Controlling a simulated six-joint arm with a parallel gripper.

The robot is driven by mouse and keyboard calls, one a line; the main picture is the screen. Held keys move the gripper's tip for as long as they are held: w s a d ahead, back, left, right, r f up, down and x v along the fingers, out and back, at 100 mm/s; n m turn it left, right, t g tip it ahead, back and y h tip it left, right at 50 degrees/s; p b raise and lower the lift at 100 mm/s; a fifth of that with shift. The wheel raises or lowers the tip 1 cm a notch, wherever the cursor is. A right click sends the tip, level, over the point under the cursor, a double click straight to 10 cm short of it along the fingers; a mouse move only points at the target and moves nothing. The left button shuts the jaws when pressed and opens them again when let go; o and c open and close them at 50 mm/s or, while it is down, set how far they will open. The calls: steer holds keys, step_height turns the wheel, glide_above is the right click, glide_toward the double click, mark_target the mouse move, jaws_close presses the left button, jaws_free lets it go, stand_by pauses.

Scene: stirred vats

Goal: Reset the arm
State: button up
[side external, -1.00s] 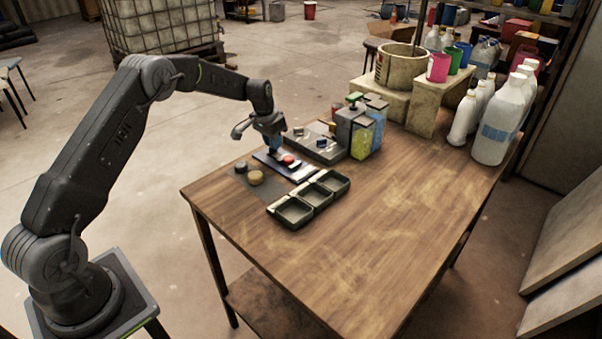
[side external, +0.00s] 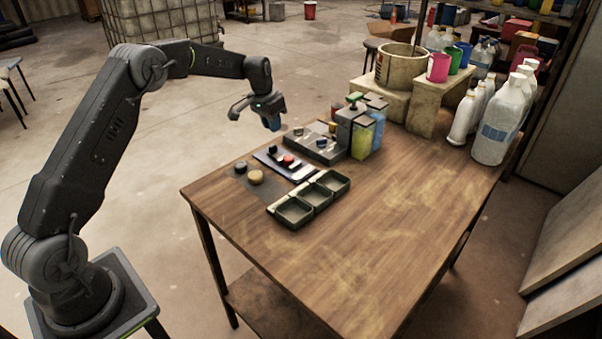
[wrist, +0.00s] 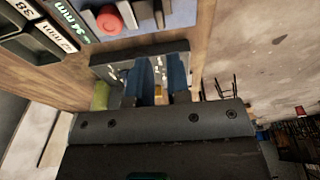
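My gripper (side external: 272,122) hangs above the back left part of the table, clear of the things below it. In the wrist view its two blue fingers (wrist: 161,80) stand apart with a gap between them and nothing held. Below it in the side view is a flat plate (side external: 268,160) bearing a red knob (side external: 289,160) and dark pieces. The red knob also shows at the top of the wrist view (wrist: 109,20).
Black trays (side external: 312,200) sit in front of the plate, with round pieces (side external: 255,177) to their left. A grey rack (side external: 318,148) and liquid containers (side external: 365,130) stand behind. White bottles (side external: 497,125) stand at the far right. The table's front right (side external: 400,240) is clear.

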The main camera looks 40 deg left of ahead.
steer(key=s+d+r+t, duration=0.1)
steer(key=s+d+r, duration=0.7)
steer(key=s+r, duration=0.2)
steer(key=s+d+r+t, duration=0.1)
steer(key=s+d+r, duration=0.75)
steer(key=s, duration=0.25)
steer(key=s+d+f, duration=0.1)
steer(key=s+d, duration=0.1)
steer(key=s, duration=0.6)
steer(key=s+d+f+t, duration=0.1)
steer(key=s+d, duration=0.1)
steer(key=s, duration=0.7)
steer(key=shift+f, duration=0.35)
